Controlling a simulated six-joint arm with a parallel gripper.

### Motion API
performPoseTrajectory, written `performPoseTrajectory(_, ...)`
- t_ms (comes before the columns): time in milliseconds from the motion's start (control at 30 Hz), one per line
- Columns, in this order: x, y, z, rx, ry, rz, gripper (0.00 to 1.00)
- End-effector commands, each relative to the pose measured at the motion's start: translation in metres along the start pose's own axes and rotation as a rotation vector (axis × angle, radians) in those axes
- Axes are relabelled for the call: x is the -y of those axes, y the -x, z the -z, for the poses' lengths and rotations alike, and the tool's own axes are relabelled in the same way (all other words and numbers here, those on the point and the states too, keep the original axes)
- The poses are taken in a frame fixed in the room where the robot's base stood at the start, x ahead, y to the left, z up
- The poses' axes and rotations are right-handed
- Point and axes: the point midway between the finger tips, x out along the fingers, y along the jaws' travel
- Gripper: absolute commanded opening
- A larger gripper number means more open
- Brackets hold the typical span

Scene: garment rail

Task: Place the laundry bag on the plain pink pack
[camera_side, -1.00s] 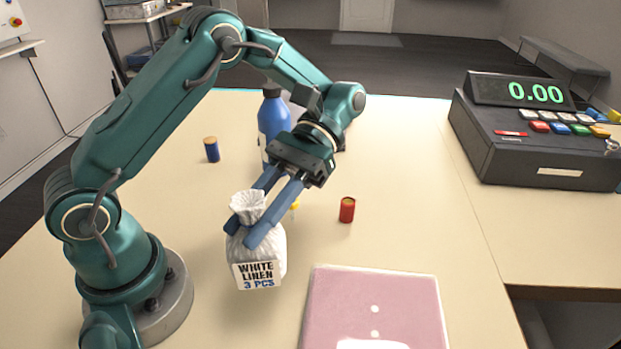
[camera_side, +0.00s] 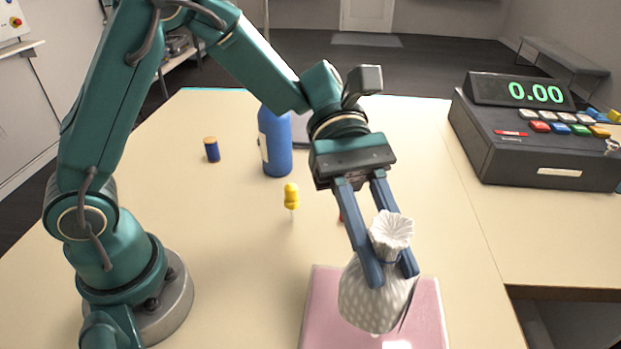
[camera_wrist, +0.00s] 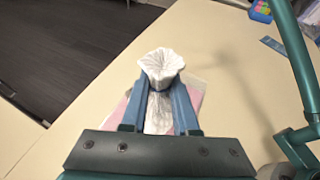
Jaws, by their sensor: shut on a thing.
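I cannot tell whether the bag's bottom touches the pack. In the wrist view the bag's top (camera_wrist: 161,66) stands between the fingers, and the pink pack (camera_wrist: 195,94) shows behind it, mostly hidden.
A blue bottle (camera_side: 276,145), a blue spool with a tan top (camera_side: 212,149) and a yellow pin-like item (camera_side: 291,196) stand farther back. A red item is mostly hidden behind my fingers. A dark cash register (camera_side: 538,140) stands at right. The table's left front is clear.

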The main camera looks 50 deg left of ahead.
Motion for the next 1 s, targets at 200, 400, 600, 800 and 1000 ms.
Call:
performPoseTrajectory(200, 0.001, -0.037, 0.005, 0.002, 0.000, 0.004, 0.00)
performPoseTrajectory(400, 0.000, -0.047, 0.018, 0.001, 0.005, 0.002, 0.00)
performPoseTrajectory(600, 0.000, -0.056, 0.041, 0.001, 0.002, 0.001, 0.00)
performPoseTrajectory(800, 0.000, -0.056, 0.043, 0.001, -0.002, 0.000, 0.00)
performPoseTrajectory(1000, 0.000, -0.057, 0.045, 0.000, -0.002, 0.001, 0.36)
